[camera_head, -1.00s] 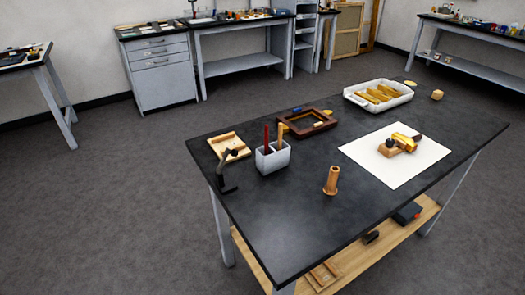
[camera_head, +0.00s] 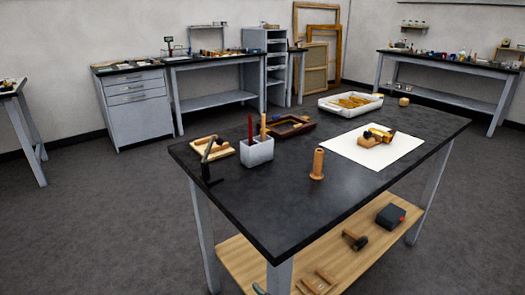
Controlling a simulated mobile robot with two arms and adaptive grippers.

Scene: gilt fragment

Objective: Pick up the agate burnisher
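I cannot tell for sure which thing is the agate burnisher. A pale square cup (camera_head: 257,152) stands on the black-topped table (camera_head: 262,214). It holds an upright dark red stick-like tool (camera_head: 250,128) and an upright tan one (camera_head: 263,128); their lower ends are hidden in the cup. A small wooden tray (camera_head: 225,151) with a tool lies left of the cup, beside a black clamp-like thing (camera_head: 207,165) at the table edge.
A wooden cylinder (camera_head: 317,164), a dark brown frame (camera_head: 297,129), a white sheet (camera_head: 400,151) with wooden and golden pieces, and a white tray (camera_head: 327,107) share the tabletop. The lower shelf (camera_head: 335,268) holds a hammer-like tool (camera_head: 355,240). Floor is clear to the left.

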